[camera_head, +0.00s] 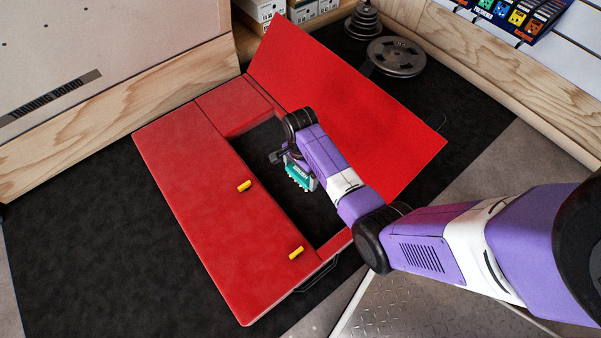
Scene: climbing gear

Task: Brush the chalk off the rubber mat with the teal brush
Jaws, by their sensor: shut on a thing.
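The teal brush (298,178) is in my gripper (292,162), which is shut on it. The brush is over the dark recess of the red pad, with its pale bristle side low. I cannot tell whether the bristles touch the surface below. A black, rough-looking mat (90,235) covers much of the floor around the red pad. I cannot tell if the dark surface inside the recess (312,203) is the same mat. I cannot make out distinct chalk on either dark surface. My forearm and wrist hide part of the recess.
Two yellow tabs (244,186) are on the pad. Weight plates (396,57) and boxes (262,10) stand at the back. A metal tread plate (430,305) is at front right.

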